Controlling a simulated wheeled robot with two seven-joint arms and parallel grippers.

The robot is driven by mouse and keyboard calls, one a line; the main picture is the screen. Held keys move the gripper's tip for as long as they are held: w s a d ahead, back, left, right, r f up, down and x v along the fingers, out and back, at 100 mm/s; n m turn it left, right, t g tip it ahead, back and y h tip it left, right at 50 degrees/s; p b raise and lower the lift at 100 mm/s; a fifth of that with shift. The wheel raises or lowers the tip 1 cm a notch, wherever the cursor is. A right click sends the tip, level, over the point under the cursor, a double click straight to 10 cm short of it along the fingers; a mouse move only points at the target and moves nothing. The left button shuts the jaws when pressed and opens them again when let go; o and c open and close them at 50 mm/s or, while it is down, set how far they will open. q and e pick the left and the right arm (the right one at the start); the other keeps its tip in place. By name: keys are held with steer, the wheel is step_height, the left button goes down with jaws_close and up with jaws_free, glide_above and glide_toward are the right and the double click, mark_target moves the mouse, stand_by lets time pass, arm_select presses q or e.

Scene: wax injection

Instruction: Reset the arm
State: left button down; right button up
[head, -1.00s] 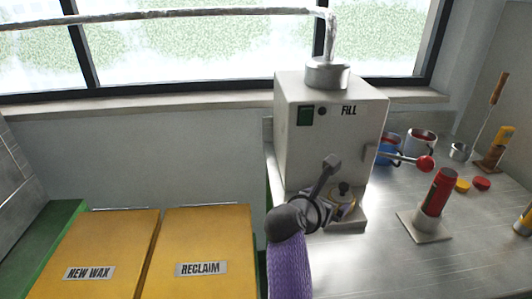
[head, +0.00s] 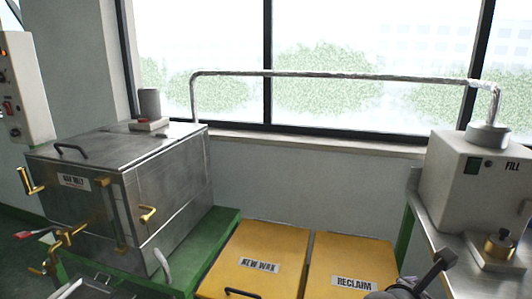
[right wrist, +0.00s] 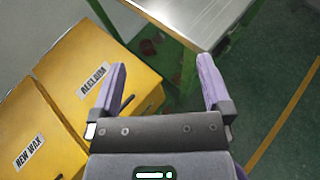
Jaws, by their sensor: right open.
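My right arm shows at the bottom right of the head view, its dark end (head: 432,270) in front of the steel bench and mostly cut off by the frame. In the right wrist view my right gripper (right wrist: 160,68) has its two purple fingers wide apart with nothing between them. It hangs over the floor, beside the yellow RECLAIM bin (right wrist: 110,75) and near the steel bench corner (right wrist: 205,25). My left gripper is not in view.
The wax melt tank (head: 120,185) stands at the left. The NEW WAX bin (head: 245,275) and the RECLAIM bin (head: 350,260) stand in the middle. The FILL machine (head: 470,185) is on the bench at right. A pipe (head: 330,75) runs above. Open floor (right wrist: 285,70) lies right of the gripper.

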steer(key=w+d+r+n+t+h, duration=0.3)
steer(key=w+d+r+n+h, duration=0.3)
steer(key=d, duration=0.4)
steer(key=w+a+r+n+t+y, duration=0.25)
steer(key=a+n+t+y, duration=0.45)
steer(key=n, duration=0.8)
steer(key=w+a+r+n+t+y, duration=0.2)
steer(key=a+r+n+t+y, duration=0.35)
steer(key=n, duration=0.95)
step_height(320, 180, down, 27)
steer(key=s+a+n+g+y, duration=0.35)
steer(key=n+g, duration=0.45)
steer(key=n, duration=0.7)
steer(key=s+f+g+y, duration=0.1)
steer(key=s+f+g, duration=0.3)
steer(key=s+f, duration=0.7)
steer(key=s+a+f+g, duration=0.1)
steer(key=s+f+g, duration=0.2)
steer(key=s+f, duration=0.6)
steer(key=s+a+f+g, duration=0.25)
steer(key=s+f, duration=0.35)
steer(key=s, duration=0.6)
steer(key=s+f+g, duration=0.1)
steer(key=s+g, duration=0.1)
steer(key=s, duration=0.6)
steer(key=s+a+f+g, duration=0.1)
steer(key=s+g, duration=0.1)
steer(key=s, duration=0.7)
steer(key=shift+s+f, duration=0.25)
